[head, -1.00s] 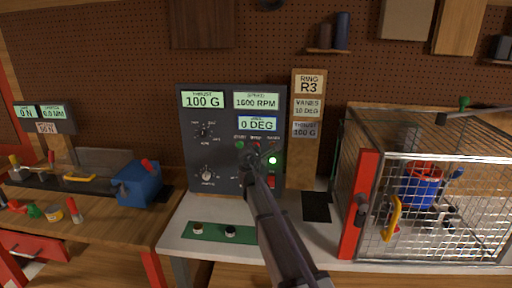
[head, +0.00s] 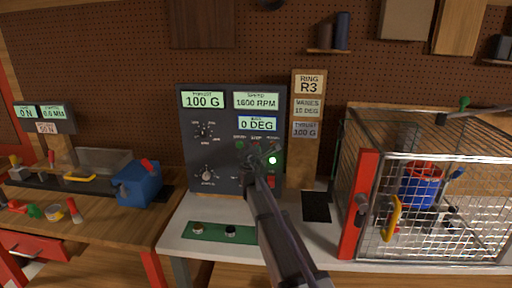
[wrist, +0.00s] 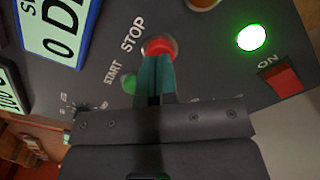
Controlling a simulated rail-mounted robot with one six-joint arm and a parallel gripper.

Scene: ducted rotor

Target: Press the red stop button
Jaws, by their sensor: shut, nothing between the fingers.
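The red stop button (wrist: 160,46) sits on the dark control panel (head: 220,128), beside the printed word STOP in the wrist view. My gripper (wrist: 155,62) is shut and empty. Its teal fingertips overlap the near edge of the red button in the wrist view; I cannot tell whether they touch it. In the head view my gripper (head: 258,160) is in front of the panel's button row and hides the stop button. The panel's displays read 100 G, 1600 RPM and 0 DEG.
A green START button (wrist: 129,84) is close beside my fingers. A lit green lamp (wrist: 251,37) and a red ON switch (wrist: 281,82) are to the right. A wire cage (head: 430,205) stands right of the panel, and a blue block (head: 138,184) lies left.

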